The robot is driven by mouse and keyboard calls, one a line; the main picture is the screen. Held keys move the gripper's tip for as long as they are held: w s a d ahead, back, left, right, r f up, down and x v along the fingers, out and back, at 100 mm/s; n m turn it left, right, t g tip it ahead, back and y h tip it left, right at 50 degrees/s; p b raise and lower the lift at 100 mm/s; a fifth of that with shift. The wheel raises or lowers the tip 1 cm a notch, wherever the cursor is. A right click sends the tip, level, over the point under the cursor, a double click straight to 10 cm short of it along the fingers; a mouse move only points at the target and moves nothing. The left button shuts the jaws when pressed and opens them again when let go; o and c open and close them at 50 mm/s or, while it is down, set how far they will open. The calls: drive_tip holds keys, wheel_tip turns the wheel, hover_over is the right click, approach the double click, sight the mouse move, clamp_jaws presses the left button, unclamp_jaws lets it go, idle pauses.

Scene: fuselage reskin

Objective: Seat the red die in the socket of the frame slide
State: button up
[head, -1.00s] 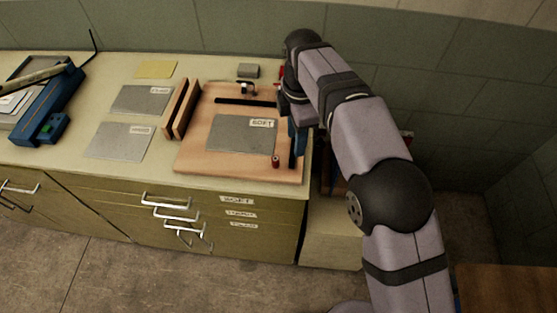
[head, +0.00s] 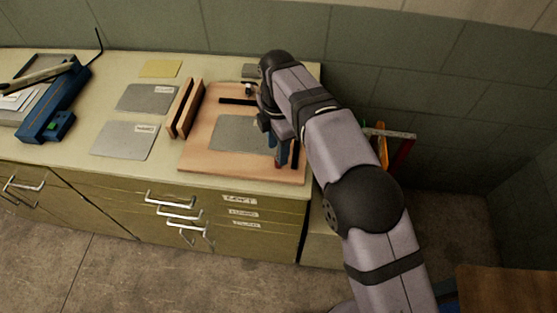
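A small dark red piece (head: 278,166), likely the red die, shows at the front right of the wooden board (head: 215,165). It is mostly hidden by my gripper (head: 283,160), whose blue fingers point down right at it. The view is too small to tell whether the fingers are open or closed around it. A grey sheet (head: 236,133) lies on the board, partly behind my gripper. A black bar (head: 237,101) lies near the board's back edge, with a small metal and black fitting (head: 249,89) behind it. I cannot make out the frame slide's socket.
Two upright wooden strips (head: 186,108) stand left of the board. Grey sheets (head: 125,140) and a yellow sheet (head: 160,68) lie further left, and a blue machine (head: 52,105) stands at far left. A rack with orange and red pieces (head: 382,145) is right of the bench.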

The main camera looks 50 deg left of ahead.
drive_tip(key=shift+d+f+p, duration=0.15)
drive_tip(key=shift+f+p, duration=0.25)
drive_tip(key=shift+f, duration=0.7)
drive_tip(key=shift+d+f+p, duration=0.1)
drive_tip(key=shift+f+p, duration=0.3)
drive_tip(key=shift+f, duration=0.65)
drive_tip(key=shift+c, duration=0.4)
clamp_jaws()
drive_tip(key=shift+r, duration=0.1)
wheel_tip(320, 180, up, 10)
drive_tip(key=b, duration=0.2)
